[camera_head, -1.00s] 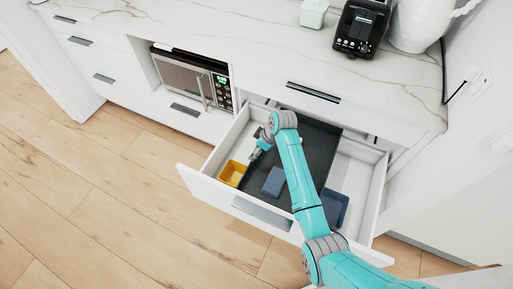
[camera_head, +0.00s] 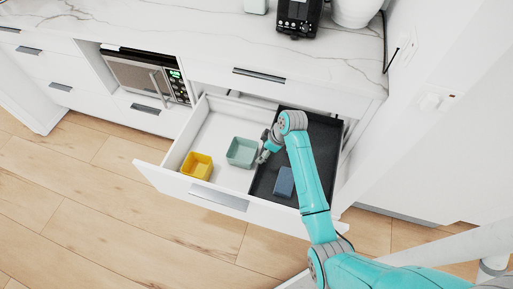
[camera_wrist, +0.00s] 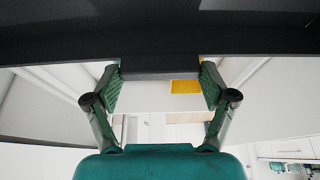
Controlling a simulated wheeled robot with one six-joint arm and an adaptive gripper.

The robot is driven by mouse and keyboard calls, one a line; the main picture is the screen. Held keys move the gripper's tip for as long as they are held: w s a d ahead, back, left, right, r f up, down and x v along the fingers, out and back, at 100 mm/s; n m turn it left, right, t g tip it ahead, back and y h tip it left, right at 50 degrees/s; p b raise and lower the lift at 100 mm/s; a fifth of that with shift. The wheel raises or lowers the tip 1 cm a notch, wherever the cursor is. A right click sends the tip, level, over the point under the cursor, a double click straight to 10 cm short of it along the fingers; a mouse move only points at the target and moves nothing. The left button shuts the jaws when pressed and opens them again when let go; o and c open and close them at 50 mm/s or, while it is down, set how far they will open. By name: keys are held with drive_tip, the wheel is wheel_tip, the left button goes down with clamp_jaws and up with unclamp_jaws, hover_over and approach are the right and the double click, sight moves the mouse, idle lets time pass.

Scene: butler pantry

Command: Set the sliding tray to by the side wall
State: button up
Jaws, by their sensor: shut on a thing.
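The sliding tray (camera_head: 322,136) is dark grey and lies in the right part of the open drawer (camera_head: 222,196), close to the drawer's right wall. A blue box (camera_head: 284,182) sits on it. My gripper (camera_head: 264,151) is at the tray's left edge. In the wrist view my gripper (camera_wrist: 160,82) has its two green fingers on either side of a dark block that joins the tray's dark edge (camera_wrist: 60,45). It is shut on this part. My arm hides part of the tray.
A yellow box (camera_head: 197,166) and a pale green box (camera_head: 242,152) stand on the drawer floor left of the tray. The drawer's left part is otherwise clear. A microwave (camera_head: 148,75) is built in at the left, and the counter (camera_head: 200,35) is above.

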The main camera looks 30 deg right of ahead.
drive_tip(key=shift+s+d+f, duration=0.1)
drive_tip(key=shift+s+d, duration=0.15)
drive_tip(key=o, duration=1.5)
drive_tip(key=shift+d, duration=0.1)
drive_tip(key=shift+o, duration=0.2)
drive_tip(key=shift+r, duration=0.45)
drive_tip(key=v, duration=1.1)
drive_tip(key=shift+s, duration=0.1)
